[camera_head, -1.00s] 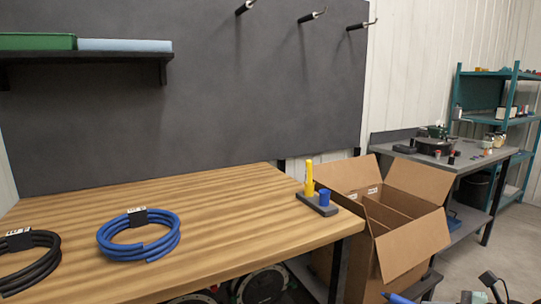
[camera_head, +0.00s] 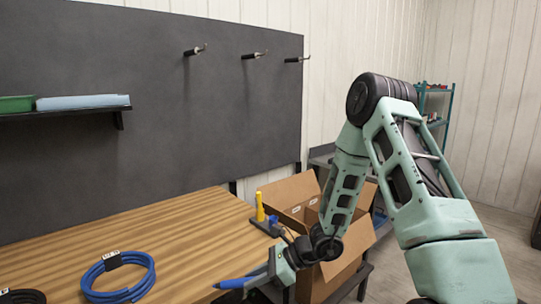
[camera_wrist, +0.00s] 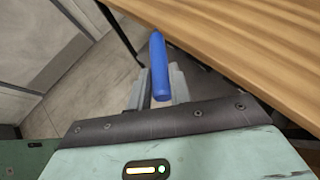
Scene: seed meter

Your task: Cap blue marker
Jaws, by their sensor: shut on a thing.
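A blue marker (camera_head: 236,283) is held in my gripper (camera_head: 266,276), near the front edge of the wooden table. In the wrist view the marker (camera_wrist: 158,66) lies between the two grey fingers of my gripper (camera_wrist: 160,80) and sticks out beyond them. A dark stand (camera_head: 264,227) sits at the table's far right corner. A yellow marker (camera_head: 259,206) stands upright in it, with a small blue cap (camera_head: 273,219) beside it. My arm is close to the stand in the head view and hides part of that area.
The wooden table (camera_head: 150,235) has a bare middle. A blue cable coil (camera_head: 118,278) lies on it at the left, with a dark coil (camera_head: 22,297) partly in view. An open cardboard box (camera_head: 292,190) stands beyond the table's right end, partly behind my arm.

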